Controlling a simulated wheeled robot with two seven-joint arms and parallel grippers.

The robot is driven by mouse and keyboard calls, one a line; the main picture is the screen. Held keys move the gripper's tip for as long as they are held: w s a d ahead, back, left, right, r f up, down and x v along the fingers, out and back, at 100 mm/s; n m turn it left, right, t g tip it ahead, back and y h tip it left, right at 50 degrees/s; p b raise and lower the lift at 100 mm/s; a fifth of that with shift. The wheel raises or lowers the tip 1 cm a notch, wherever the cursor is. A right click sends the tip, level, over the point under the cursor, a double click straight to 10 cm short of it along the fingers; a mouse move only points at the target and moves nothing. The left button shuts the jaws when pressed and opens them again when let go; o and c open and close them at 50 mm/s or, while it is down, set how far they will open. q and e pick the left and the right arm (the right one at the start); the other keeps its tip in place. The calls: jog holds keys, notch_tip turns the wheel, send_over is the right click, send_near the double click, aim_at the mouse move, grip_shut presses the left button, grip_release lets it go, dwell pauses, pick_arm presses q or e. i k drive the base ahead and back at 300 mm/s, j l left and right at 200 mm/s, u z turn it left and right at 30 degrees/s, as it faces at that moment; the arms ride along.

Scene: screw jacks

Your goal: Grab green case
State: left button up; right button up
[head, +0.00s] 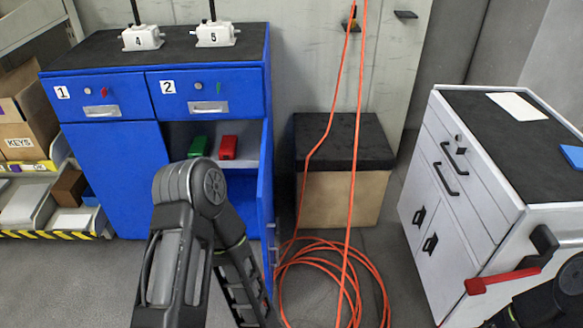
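The green case (198,146) stands on the shelf inside the blue cabinet, in the open compartment below drawer 2. A similar red case (228,147) stands just to its right with a small gap. My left arm rises in front of the cabinet, bends below the green case and runs down out of the frame; its gripper is not visible. My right arm shows at the bottom right corner, close to a black part (543,240) and a red bar (503,281). I cannot tell whether these belong to my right gripper or whether it holds anything.
The blue cabinet's right door (265,205) stands open. Orange cable (335,270) hangs down and coils on the floor by a dark-topped box (342,142). A white cart (470,190) stands at right, shelving with cardboard boxes (28,120) at left.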

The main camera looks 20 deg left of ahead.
aim_at(199, 147)
jog(key=i+l+u, duration=0.15)
jog(key=u, duration=0.25)
jog(key=i+l+u, duration=0.15)
jog(key=u, duration=0.25)
jog(key=i+l+u, duration=0.1)
jog(key=l+u, duration=0.3)
jog(key=j, duration=0.1)
